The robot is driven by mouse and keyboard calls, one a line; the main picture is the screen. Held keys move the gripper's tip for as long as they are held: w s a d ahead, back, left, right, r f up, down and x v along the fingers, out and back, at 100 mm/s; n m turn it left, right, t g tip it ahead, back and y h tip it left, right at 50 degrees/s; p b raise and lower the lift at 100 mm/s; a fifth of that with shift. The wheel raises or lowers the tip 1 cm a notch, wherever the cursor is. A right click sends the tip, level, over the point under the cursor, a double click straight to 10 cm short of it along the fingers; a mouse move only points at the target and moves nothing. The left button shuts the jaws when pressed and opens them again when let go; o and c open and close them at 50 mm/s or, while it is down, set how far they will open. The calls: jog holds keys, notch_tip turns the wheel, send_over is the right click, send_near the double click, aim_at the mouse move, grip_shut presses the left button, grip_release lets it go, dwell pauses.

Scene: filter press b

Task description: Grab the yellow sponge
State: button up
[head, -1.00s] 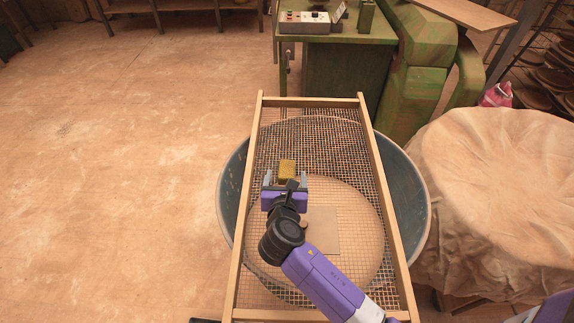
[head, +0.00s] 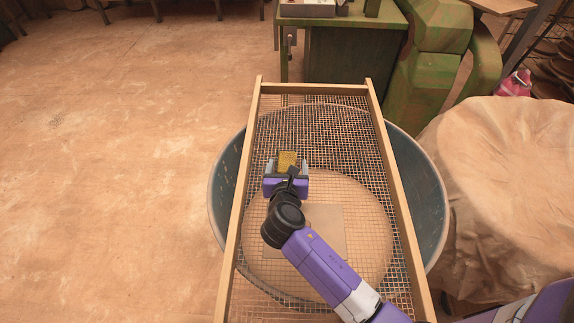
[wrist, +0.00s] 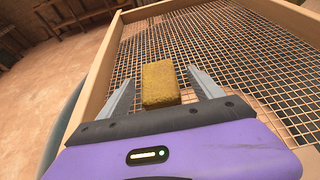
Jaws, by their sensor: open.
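The yellow sponge (head: 288,160) is a small block lying on the wire mesh of a wood-framed screen. In the wrist view the sponge (wrist: 160,84) lies between and slightly ahead of my two grey fingers. My gripper (head: 287,165) is open, with a finger on each side of the sponge. In the wrist view the gripper (wrist: 163,88) shows a gap between each finger and the sponge, so they look apart. The sponge's near end is close to the dark gripper base. Its underside is hidden.
The wood-framed mesh screen (head: 249,180) rests across a round grey-blue tub (head: 428,195). A flat square (head: 325,225) shows under the mesh. A cloth-covered round form (head: 510,190) stands close on the right. A green table (head: 345,60) stands behind. The floor (head: 110,170) at left is clear.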

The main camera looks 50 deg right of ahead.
aim_at(287, 157)
jog(key=shift+x, duration=2.75)
jog(key=shift+w+a, duration=0.15)
jog(key=c, duration=1.4)
jog(key=shift+r, duration=0.15)
